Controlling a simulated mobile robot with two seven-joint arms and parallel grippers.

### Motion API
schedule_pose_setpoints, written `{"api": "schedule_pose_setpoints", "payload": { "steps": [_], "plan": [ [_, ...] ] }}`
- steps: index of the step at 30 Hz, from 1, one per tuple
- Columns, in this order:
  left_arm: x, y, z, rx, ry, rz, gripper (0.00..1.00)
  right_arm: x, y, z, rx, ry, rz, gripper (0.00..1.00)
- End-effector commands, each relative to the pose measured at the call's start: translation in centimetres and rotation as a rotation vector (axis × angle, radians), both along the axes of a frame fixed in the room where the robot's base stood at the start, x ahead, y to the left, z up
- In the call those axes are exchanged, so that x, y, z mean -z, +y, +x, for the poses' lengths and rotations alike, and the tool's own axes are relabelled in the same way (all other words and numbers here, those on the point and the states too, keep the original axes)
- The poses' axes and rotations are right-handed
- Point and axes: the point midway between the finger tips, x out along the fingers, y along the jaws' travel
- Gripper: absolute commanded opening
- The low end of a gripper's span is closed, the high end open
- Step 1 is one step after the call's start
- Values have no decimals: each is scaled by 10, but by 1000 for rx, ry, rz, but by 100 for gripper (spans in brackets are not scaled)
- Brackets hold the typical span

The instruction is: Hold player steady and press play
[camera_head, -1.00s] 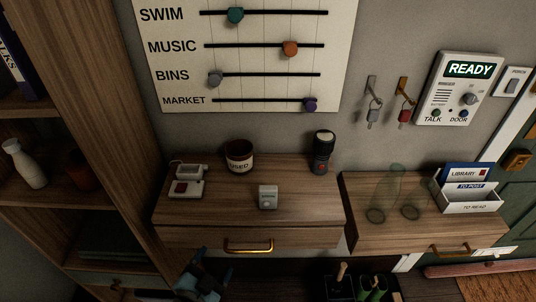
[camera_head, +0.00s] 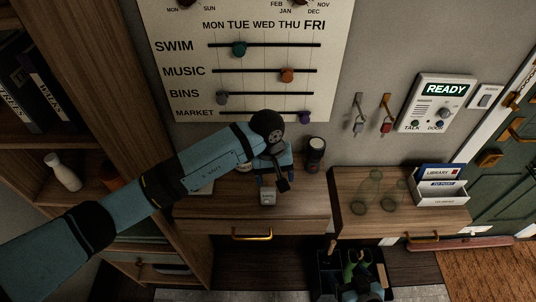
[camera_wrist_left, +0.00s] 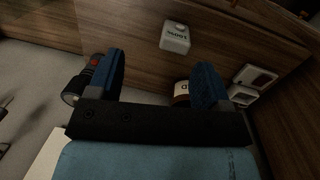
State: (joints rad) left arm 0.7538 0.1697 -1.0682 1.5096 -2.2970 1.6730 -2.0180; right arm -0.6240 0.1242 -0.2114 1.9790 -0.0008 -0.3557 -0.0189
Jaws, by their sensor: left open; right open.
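A small pale grey box (camera_head: 268,197), likely the player, stands near the front of the left wooden bench top. In the left wrist view the box (camera_wrist_left: 175,38) shows a short dark label, too blurred to read surely. My left gripper (camera_head: 273,183) is open just behind and above the box, its fingers pointing down. My right gripper (camera_head: 356,272) shows low at the bottom edge, in front of the dark tray, partly cut off.
Two glass vessels (camera_head: 371,188) and a letter rack (camera_head: 440,187) occupy the right bench.

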Motion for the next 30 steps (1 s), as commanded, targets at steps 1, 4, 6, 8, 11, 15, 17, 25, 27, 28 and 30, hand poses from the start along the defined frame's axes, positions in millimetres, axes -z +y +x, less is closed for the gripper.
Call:
{"api": "schedule_pose_setpoints", "payload": {
  "steps": [1,4,6,8,11,15,17,25,27,28,30],
  "plan": [
    [-8,8,9,28,-32,56,72,-3,-1,-1,0,3,-2,74],
    [-12,16,16,58,-59,115,72,-3,-1,-2,1,3,-3,74],
    [-12,18,18,63,-63,126,72,-3,-1,-3,1,4,-3,74],
    [-11,18,17,63,-63,125,72,-2,-1,-3,1,5,-3,74],
    [-9,18,17,62,-62,123,72,-1,-2,-3,1,5,-4,74],
    [-1,17,17,60,-61,121,72,0,-2,-3,0,3,-3,74],
    [3,17,17,60,-60,120,72,1,-2,-3,-1,3,-4,74],
    [29,17,16,59,-60,118,72,9,0,0,-4,0,-1,74],
    [36,17,16,60,-60,118,72,11,1,1,-5,-2,0,74],
    [39,17,16,60,-59,118,72,12,1,1,-6,-3,1,74],
    [48,17,17,60,-62,120,72,19,1,2,-7,-5,2,74]
  ]
}}
